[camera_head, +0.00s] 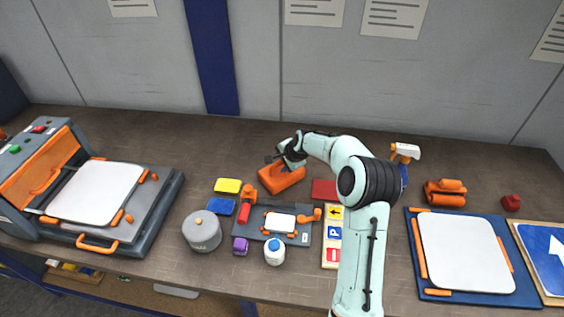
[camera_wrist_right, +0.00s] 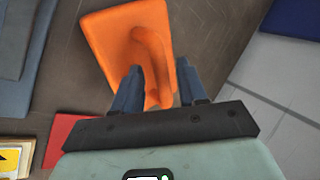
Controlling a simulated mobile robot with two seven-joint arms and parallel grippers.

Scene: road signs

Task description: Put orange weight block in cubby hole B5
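The orange weight block (camera_head: 281,180) sits on the brown table near its back middle, a wide slab with a raised handle. My right gripper (camera_head: 283,160) is over it from above, hiding part of its top. In the right wrist view the orange block (camera_wrist_right: 118,36) lies beyond the fingers, with its handle showing between them. The right gripper (camera_wrist_right: 160,92) is open, its two dark fingers spread around the handle; I cannot tell whether they touch it. My left gripper is not in view. No cubby hole marked B5 is visible.
A grey and orange press (camera_head: 160,210) stands at left. Yellow and blue blocks (camera_head: 228,185), a grey pot (camera_head: 202,231) and a small tool board (camera_head: 250,217) crowd the middle. A blue-framed white board (camera_head: 465,253) lies at right. The table's back strip is mostly clear.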

